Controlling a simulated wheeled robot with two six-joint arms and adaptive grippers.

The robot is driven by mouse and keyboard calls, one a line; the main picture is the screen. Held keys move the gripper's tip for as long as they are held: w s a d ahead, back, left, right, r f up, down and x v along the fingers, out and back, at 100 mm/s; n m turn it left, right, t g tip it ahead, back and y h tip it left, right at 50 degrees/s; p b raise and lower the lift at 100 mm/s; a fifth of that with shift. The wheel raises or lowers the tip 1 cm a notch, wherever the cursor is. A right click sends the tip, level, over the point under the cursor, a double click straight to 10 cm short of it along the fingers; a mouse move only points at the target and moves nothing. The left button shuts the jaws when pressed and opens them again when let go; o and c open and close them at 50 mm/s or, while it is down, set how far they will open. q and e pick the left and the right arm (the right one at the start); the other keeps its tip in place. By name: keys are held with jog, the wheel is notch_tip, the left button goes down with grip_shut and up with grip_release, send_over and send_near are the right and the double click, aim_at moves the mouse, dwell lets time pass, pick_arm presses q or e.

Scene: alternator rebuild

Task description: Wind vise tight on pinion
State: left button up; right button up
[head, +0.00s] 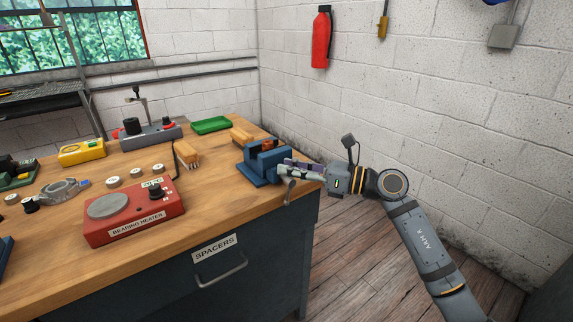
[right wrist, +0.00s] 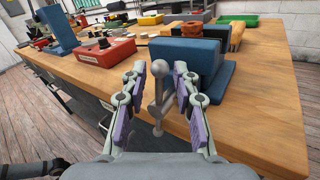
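The blue vise (head: 262,168) stands at the right front corner of the wooden bench; it also shows in the right wrist view (right wrist: 190,62). Its grey handle, a bar with a ball end (right wrist: 157,98), hangs at the vise's near side and shows small in the head view (head: 289,188). My right gripper (head: 287,168) is at that side of the vise. In the right wrist view its fingers (right wrist: 159,72) are apart, one on each side of the handle, with gaps visible. A dark reddish piece (head: 266,148) shows at the vise jaws; I cannot tell whether it is the pinion. My left gripper is out of view.
A red bearing heater (head: 135,215) sits at the bench front. A wooden-handled brush (head: 187,152), a green tray (head: 211,125), a yellow box (head: 82,151) and a grey press-like device (head: 148,135) stand behind. The floor right of the bench is clear.

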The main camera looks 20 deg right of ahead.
aim_at(301, 185)
grip_shut()
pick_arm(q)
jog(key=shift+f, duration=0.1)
